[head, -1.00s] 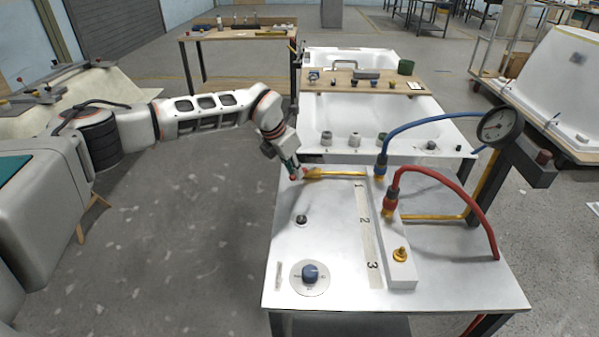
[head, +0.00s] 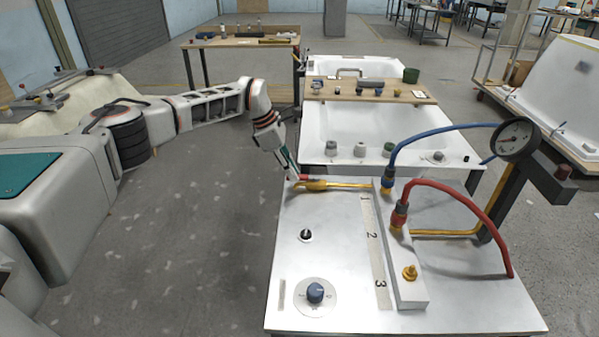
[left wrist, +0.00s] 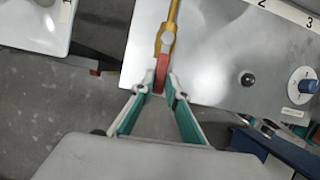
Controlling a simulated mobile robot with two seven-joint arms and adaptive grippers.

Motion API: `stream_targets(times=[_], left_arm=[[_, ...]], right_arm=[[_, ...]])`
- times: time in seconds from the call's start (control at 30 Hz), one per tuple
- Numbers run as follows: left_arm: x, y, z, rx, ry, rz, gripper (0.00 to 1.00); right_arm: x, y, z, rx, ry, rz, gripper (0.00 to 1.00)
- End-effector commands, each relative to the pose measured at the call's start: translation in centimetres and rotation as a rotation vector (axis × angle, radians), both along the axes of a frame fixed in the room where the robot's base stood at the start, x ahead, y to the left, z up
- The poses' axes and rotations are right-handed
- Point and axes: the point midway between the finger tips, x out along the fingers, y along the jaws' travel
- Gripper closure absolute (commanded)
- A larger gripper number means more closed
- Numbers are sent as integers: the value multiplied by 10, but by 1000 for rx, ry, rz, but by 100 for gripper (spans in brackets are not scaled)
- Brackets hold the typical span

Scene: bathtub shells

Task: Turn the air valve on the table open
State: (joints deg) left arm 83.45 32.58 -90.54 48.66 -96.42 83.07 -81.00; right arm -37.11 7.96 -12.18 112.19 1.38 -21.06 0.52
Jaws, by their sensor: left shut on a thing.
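The air valve is a brass body (head: 317,186) at the left end of a brass pipe (head: 350,185), at the table's far left corner. In the left wrist view the brass body (left wrist: 166,38) has a short red handle (left wrist: 162,72), which looks roughly in line with the pipe. My left gripper (head: 295,180) reaches down to it from the upper left. In the left wrist view its fingertips (left wrist: 160,86) are closed on the red handle. The handle is mostly hidden in the head view. My right gripper is not in view.
The metal table (head: 330,260) carries a blue knob (head: 315,292), a small dark knob (head: 305,235) and a white manifold block (head: 405,285). Blue (head: 440,133) and red (head: 455,194) hoses arch near a pressure gauge (head: 516,138). A white bathtub shell (head: 430,115) stands behind.

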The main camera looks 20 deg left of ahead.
Motion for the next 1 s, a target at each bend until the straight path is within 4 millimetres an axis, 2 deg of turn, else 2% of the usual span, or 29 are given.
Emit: stream_targets(times=[0.2, 0.63, 0.67, 0.7, 1.0], left_arm=[[-2, 10, 0, 4, -2, -31, 100], [-2, 11, 0, 5, -4, -40, 100], [-2, 11, 0, 5, -4, -40, 81], [-2, 11, 0, 5, -4, -40, 71], [-3, 11, 0, 3, -2, -39, 69]], right_arm=[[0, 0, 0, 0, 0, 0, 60], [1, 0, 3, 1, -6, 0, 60], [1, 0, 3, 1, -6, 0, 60], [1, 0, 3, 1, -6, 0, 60], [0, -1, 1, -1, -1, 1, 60]])
